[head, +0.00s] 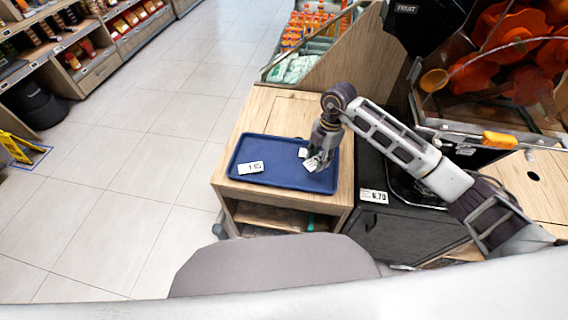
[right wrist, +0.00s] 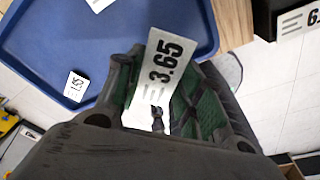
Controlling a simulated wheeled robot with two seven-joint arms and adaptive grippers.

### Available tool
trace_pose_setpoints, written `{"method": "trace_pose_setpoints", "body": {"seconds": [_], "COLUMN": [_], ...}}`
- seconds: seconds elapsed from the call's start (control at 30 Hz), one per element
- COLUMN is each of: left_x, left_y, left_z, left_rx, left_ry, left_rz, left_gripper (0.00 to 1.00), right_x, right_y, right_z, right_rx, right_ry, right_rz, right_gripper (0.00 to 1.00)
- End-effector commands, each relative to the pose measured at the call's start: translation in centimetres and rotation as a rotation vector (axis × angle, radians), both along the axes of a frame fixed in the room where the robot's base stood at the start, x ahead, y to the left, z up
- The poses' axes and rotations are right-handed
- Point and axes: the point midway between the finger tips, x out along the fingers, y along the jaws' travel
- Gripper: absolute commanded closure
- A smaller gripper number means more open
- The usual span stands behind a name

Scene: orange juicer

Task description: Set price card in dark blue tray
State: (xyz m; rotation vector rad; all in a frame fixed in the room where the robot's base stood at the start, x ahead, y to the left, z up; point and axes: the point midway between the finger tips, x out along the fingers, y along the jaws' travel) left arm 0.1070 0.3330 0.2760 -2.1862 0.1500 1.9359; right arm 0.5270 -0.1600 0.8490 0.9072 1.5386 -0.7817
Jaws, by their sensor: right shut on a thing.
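The dark blue tray (head: 275,179) lies on a wooden cabinet top, and its rim also shows in the right wrist view (right wrist: 135,33). My right gripper (head: 316,158) points down over the right part of the tray. It is shut on a white price card reading 3.65 (right wrist: 165,68), which sticks out from between the fingers. The held card (head: 312,165) shows small in the head view; whether it touches the tray I cannot tell. A second price card (head: 250,167) lies at the tray's left. A third white card (head: 303,152) lies near the gripper. My left gripper is not in view.
A black cabinet with a 6.70 label (head: 374,196) stands right of the wooden cabinet (head: 228,194). The orange juicer (head: 500,90) is at the upper right. A shelf of orange bottles (head: 312,25) stands behind. The tray's middle is clear.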

Motion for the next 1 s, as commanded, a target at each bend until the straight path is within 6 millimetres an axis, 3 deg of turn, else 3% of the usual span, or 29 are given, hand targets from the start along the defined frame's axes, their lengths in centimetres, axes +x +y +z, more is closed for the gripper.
{"method": "trace_pose_setpoints", "body": {"seconds": [0.27,0.7,1.0], "left_x": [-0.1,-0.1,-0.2], "left_y": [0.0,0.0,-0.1], "left_z": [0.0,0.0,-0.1], "left_rx": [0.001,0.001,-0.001], "left_ry": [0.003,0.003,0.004], "left_rz": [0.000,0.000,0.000], "left_gripper": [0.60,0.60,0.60], "right_x": [0.0,0.0,0.0], "right_y": [0.0,0.0,0.0], "right_z": [-0.8,-6.0,-6.3], "right_rx": [0.000,0.000,0.000], "right_ry": [0.001,0.002,0.000], "right_rz": [0.000,0.001,0.001], "right_gripper": [0.82,0.82,0.82]}}
